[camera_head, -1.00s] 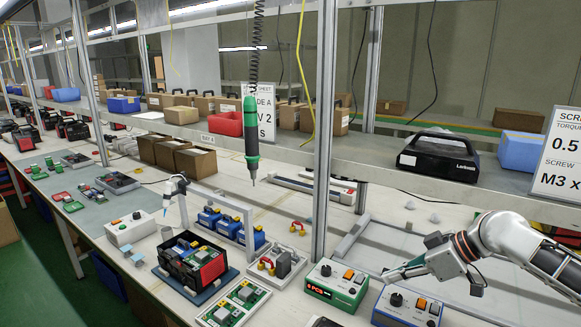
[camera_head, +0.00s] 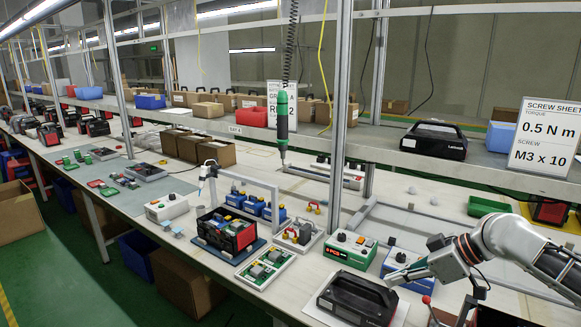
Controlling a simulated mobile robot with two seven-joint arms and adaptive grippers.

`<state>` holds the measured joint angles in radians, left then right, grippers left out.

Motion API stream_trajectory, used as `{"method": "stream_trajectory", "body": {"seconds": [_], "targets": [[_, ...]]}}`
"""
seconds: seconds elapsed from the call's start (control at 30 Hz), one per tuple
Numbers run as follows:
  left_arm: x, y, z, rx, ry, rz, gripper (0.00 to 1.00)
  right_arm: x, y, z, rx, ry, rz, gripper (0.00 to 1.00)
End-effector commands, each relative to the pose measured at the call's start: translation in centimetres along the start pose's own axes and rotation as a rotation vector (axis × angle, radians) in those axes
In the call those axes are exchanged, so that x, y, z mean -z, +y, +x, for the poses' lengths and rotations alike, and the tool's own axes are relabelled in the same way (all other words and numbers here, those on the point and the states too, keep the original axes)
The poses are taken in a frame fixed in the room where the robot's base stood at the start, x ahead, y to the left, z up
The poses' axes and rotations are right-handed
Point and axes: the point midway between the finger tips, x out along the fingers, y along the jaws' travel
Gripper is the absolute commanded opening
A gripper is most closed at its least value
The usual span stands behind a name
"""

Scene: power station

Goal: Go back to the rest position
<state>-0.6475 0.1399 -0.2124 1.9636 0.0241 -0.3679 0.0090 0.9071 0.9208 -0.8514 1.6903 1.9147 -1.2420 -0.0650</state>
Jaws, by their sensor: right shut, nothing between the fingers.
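My right gripper (camera_head: 392,279) comes in from the right on a white and grey arm. It is shut and empty, above the bench near the blue-framed control box (camera_head: 402,261) and the black carry-handled case (camera_head: 356,297). I cannot tell from this view whether it touches either. My left gripper is not in view.
A green control box (camera_head: 349,250) stands left of the gripper. The open black and red unit (camera_head: 226,232) and a tray of green boards (camera_head: 265,267) are further left. A hanging green screwdriver (camera_head: 283,117), a metal post (camera_head: 340,120) and a shelf (camera_head: 400,160) stand behind.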

Motion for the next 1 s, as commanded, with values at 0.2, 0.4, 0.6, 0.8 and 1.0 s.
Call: {"method": "stream_trajectory", "body": {"seconds": [0.2, 0.4, 0.6, 0.8, 1.0], "targets": [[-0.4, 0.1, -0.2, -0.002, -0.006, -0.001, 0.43, -2.1, -1.8, 5.0, -0.014, 0.02, 0.007, 0.0], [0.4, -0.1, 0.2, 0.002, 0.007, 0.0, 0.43, -4.6, -4.1, 10.0, -0.045, 0.061, 0.023, 0.0], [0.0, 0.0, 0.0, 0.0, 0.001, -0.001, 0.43, -8.3, -7.9, 15.5, -0.104, 0.134, 0.068, 0.0], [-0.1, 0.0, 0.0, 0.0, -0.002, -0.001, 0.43, -12.7, -11.6, 18.8, -0.202, 0.207, 0.138, 0.0], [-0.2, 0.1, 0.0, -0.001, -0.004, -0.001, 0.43, -18.2, -15.2, 19.6, -0.332, 0.247, 0.211, 0.0]]}}
